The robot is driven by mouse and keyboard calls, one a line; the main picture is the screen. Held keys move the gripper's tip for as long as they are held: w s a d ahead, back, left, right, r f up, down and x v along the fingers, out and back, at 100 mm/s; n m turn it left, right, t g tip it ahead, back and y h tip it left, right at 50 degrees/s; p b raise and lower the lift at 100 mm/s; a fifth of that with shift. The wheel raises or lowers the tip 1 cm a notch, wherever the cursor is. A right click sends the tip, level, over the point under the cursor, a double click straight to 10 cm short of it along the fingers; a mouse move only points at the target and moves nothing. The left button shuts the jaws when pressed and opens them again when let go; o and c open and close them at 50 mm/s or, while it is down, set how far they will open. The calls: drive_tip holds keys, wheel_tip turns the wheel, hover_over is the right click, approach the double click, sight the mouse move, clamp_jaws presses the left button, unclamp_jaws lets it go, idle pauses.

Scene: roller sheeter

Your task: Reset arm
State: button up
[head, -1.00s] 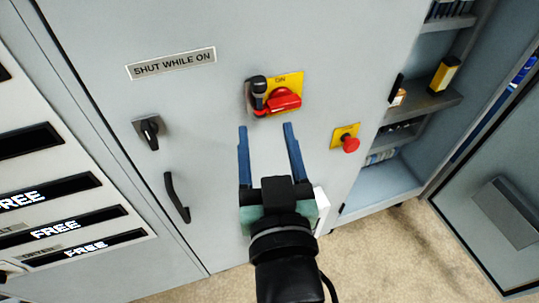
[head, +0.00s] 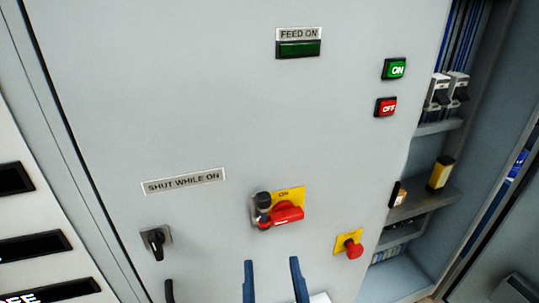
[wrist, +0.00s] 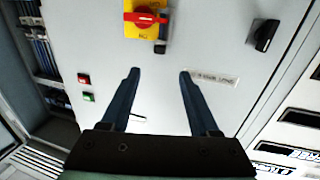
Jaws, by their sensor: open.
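My gripper (head: 272,268) shows at the bottom of the head view as two blue fingers, apart and empty. In the wrist view my gripper (wrist: 158,75) has its fingers spread with only the grey cabinet door behind them. A red rotary switch (head: 285,212) on a yellow plate, with a dark padlock-like piece (head: 263,200) on its left, sits on the door above the fingertips. The red switch (wrist: 146,17) also shows at the top of the wrist view. The fingers do not appear to touch it.
The grey cabinet door (head: 180,90) carries a FEED ON button (head: 299,48), a green ON button (head: 394,69), a red OFF button (head: 386,107), a red emergency stop (head: 353,249) and a black door knob (head: 156,240). Open shelves (head: 425,205) stand at the right.

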drive_tip(key=w+r+t, duration=0.3)
drive_tip(key=r+t, duration=0.2)
drive_tip(key=r, duration=1.7)
drive_tip(key=s+r+m+t+h, duration=0.1)
drive_tip(key=s+r+t, duration=0.3)
drive_tip(key=r, duration=1.1)
drive_tip(key=shift+s+a+r+h+p, duration=0.2)
drive_tip(key=shift+a+r+h+p, duration=0.1)
drive_tip(key=shift+a+p, duration=0.15)
drive_tip(key=shift+f, duration=0.1)
